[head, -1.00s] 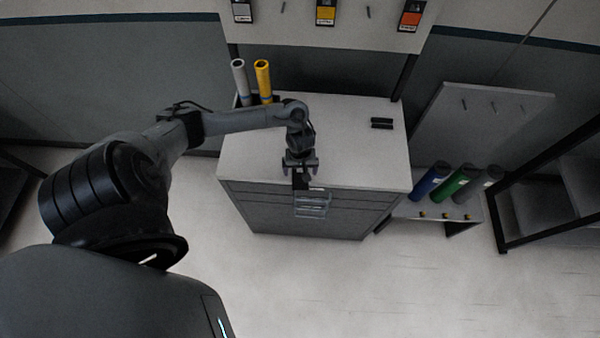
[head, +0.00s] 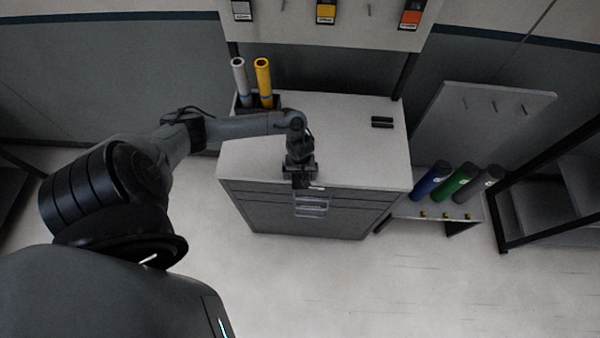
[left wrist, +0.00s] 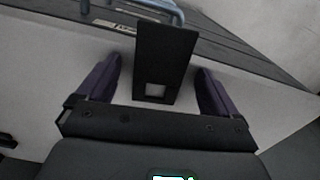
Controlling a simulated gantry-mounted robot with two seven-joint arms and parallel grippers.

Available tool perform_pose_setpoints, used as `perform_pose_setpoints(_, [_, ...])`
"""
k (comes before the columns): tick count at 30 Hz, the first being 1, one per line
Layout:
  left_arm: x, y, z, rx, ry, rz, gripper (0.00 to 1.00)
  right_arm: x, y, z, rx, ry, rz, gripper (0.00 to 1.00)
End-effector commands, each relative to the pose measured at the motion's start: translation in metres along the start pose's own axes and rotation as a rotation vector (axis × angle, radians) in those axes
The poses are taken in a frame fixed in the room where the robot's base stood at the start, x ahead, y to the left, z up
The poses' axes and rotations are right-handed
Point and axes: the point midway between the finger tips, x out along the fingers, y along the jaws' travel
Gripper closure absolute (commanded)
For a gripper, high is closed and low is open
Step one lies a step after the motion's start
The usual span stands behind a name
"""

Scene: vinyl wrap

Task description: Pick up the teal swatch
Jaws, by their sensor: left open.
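No teal surface shows in either view. A dark, flat card (left wrist: 166,50) with a small pale square opening is in the left wrist view, between my left gripper's fingers; I cannot tell whether it is the teal swatch. Its dark end also shows in the head view (head: 300,182) at the cabinet's front edge. My left gripper (left wrist: 159,66) is open, with a purple-dark finger on each side of the card and visible gaps. In the head view my left gripper (head: 300,171) is over the front edge of the cabinet top. My right gripper is out of view.
The grey cabinet (head: 345,150) has drawers with a handle (head: 311,207) below the gripper. Grey and yellow rolls (head: 263,80) stand at its back left. A small black item (head: 382,122) lies at right. Sample cards (head: 326,12) hang on the board behind.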

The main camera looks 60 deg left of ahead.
Motion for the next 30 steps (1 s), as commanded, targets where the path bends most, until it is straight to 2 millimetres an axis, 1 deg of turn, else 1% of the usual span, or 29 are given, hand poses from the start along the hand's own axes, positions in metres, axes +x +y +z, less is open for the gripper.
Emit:
perform_pose_setpoints(1, [0.000,0.000,0.000,-0.001,0.000,0.000,0.08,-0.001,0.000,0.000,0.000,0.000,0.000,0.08])
perform_pose_setpoints(2, [0.000,0.000,0.000,0.000,0.000,0.000,0.12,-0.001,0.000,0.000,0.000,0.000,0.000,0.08])
perform_pose_setpoints(12, [0.001,0.000,0.000,-0.001,0.000,-0.001,0.65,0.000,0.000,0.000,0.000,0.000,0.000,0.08])
perform_pose_setpoints(13, [0.000,0.000,0.000,-0.001,0.000,0.000,0.66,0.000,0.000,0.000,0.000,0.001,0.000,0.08])
perform_pose_setpoints(19, [0.001,0.000,0.000,0.000,0.000,-0.001,0.66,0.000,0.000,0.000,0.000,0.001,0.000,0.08])
perform_pose_setpoints(24, [0.000,0.000,-0.001,0.000,0.001,0.000,0.66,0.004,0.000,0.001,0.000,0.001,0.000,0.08])
perform_pose_setpoints(28, [-0.015,0.000,-0.001,0.001,0.001,0.001,0.66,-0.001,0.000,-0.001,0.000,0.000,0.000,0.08])
perform_pose_setpoints(30, [-0.025,0.000,-0.001,0.000,0.001,0.001,0.66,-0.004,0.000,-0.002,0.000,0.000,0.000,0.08])
